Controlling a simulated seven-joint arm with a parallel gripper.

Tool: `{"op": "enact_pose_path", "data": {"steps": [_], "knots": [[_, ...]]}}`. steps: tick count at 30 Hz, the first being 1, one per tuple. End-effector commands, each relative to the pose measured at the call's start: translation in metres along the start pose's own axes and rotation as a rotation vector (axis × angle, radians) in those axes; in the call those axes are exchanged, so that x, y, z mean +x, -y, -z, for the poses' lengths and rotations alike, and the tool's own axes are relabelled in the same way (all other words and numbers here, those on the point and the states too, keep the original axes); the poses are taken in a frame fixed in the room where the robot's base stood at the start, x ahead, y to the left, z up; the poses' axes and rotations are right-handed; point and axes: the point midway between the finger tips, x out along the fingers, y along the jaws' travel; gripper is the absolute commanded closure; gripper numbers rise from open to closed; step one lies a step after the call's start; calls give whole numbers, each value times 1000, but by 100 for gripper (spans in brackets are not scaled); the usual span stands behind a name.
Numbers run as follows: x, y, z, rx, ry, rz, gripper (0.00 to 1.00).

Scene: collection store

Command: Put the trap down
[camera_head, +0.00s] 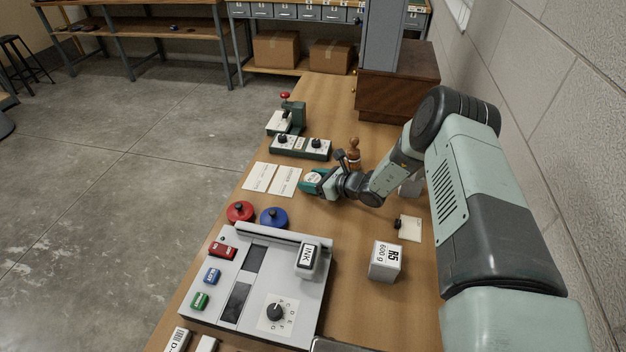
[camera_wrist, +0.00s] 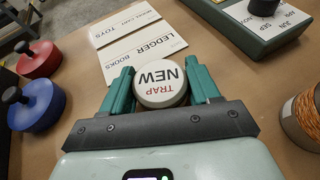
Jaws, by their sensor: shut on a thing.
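The trap (camera_wrist: 161,84) is a round white piece whose top reads "TRAP NEW". My gripper (camera_wrist: 163,92) is shut on it, with one green finger on each side. In the head view the trap (camera_head: 314,176) shows as a pale disc between the fingers of my gripper (camera_head: 312,184), low over the table, right of the paper cards. I cannot tell whether its underside touches the table.
Cards marked "TOYS" and "LEDGER BOOKS" (camera_wrist: 146,50) lie just beyond the gripper. Red (camera_head: 240,211) and blue (camera_head: 273,217) knobbed discs and a grey panel (camera_head: 205,290) are nearer.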

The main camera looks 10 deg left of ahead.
Motion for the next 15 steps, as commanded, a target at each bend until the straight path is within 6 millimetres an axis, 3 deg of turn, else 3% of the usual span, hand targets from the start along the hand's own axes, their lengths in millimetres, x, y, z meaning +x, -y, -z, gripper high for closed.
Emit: {"op": "enact_pose_path", "data": {"steps": [1,2,6,15], "knots": [[1,0,2,1,0,0,68],[1,0,2,1,0,0,38],[1,0,2,0,-1,0,16],[0,0,1,0,0,0,14]]}}
